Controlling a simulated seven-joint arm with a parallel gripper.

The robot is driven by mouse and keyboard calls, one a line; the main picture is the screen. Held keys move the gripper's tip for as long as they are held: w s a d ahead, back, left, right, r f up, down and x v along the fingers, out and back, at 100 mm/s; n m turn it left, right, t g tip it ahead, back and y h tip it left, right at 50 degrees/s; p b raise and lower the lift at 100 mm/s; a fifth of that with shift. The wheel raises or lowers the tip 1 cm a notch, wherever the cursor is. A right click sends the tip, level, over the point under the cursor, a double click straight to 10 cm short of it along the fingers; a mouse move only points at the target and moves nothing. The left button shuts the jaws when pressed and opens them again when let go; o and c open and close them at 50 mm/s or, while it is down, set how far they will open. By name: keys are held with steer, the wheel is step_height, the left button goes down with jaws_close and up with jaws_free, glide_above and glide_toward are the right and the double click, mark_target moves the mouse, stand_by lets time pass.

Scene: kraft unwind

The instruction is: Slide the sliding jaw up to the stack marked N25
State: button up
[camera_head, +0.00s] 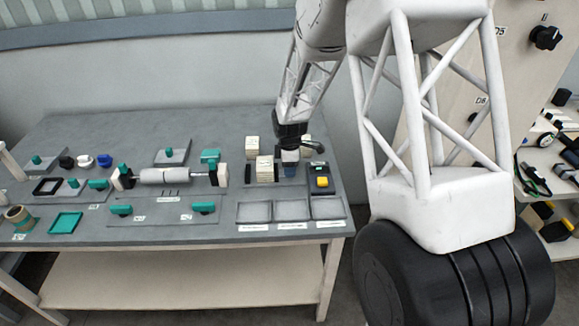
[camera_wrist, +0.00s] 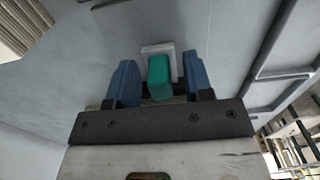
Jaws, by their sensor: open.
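My gripper (camera_head: 290,168) hangs low over the right part of the table, beside the cream stacks. In the wrist view its two blue fingers (camera_wrist: 160,80) are open, one on each side of a teal block (camera_wrist: 159,80) with a pale plate (camera_wrist: 158,48) at its far end. Gaps show between the fingers and the block. The block may be the sliding jaw; I cannot confirm it, and the head view hides it behind my gripper.
Shallow grey trays (camera_head: 290,211) line the table's front edge. A dark box with a yellow button (camera_head: 322,181) stands close on the right. A white roller (camera_head: 165,176) between end supports lies to the left, with teal-handled fixtures around it. A pale panel with knobs (camera_head: 545,38) rises at right.

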steer(key=shift+r, duration=0.2)
steer(key=shift+r, duration=3.75)
steer(key=shift+d+r, duration=0.1)
steer(key=shift+d+r, duration=0.25)
steer(key=shift+r, duration=0.15)
steer(key=shift+f, duration=0.1)
steer(key=shift+f, duration=3.85)
